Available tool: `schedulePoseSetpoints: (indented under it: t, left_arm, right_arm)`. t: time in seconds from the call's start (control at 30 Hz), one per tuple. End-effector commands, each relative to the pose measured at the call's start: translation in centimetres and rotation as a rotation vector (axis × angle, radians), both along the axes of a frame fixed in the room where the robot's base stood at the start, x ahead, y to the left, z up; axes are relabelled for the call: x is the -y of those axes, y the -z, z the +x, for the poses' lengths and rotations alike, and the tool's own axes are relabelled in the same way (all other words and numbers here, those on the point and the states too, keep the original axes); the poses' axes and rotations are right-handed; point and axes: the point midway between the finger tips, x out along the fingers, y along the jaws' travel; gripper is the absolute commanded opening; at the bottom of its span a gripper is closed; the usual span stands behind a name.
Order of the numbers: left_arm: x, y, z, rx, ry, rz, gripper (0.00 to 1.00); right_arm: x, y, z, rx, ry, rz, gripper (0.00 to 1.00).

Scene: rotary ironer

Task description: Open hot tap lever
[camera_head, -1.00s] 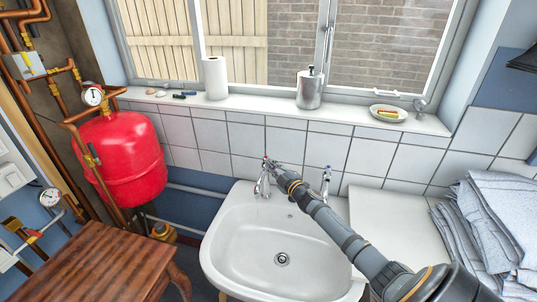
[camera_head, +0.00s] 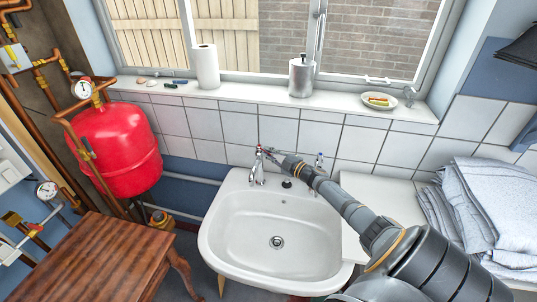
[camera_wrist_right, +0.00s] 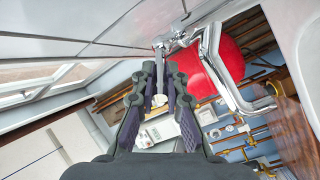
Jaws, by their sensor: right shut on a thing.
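The hot tap (camera_head: 257,172) is the chrome tap with a red mark at the back left of the white sink (camera_head: 215,245). My right gripper (camera_head: 270,153) reaches its top from the right. In the right wrist view, the gripper (camera_wrist_right: 160,75) is shut on the hot tap lever (camera_wrist_right: 159,62), which runs between the two dark fingers. The tap's chrome body and spout (camera_wrist_right: 216,75) show just beyond them. The fingertips partly hide the lever in the head view. My left gripper is not in view.
A second tap (camera_head: 319,162) with a blue mark stands close behind my right arm. A red tank (camera_head: 118,150) and a wooden table (camera_head: 95,260) are at the left. Folded towels (camera_head: 485,205) lie at the right. The sink bowl is empty.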

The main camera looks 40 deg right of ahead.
Motion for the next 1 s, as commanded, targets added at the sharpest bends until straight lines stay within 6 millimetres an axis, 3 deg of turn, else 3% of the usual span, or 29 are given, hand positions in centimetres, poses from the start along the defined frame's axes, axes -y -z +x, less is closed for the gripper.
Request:
schedulePoseSetpoints:
  t: [0.03, 0.07, 0.2, 0.57, 1.0]
  left_arm:
    - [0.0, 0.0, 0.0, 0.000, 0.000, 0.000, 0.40]
    - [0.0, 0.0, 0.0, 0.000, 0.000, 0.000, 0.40]
    - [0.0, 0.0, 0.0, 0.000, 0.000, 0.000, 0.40]
    - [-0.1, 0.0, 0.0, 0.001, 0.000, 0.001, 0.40]
    - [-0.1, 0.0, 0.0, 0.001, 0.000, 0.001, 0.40]
  right_arm:
    - [0.1, -0.1, 0.1, 0.002, 0.001, -0.001, 0.00]
    - [0.1, -0.1, 0.1, 0.002, 0.001, -0.001, 0.16]
    - [0.0, -0.1, 0.1, 0.002, 0.001, -0.001, 0.35]
    - [0.0, -0.7, 0.0, 0.002, -0.002, -0.003, 0.35]
    - [0.0, -9.1, 0.1, 0.002, -0.002, -0.004, 0.35]
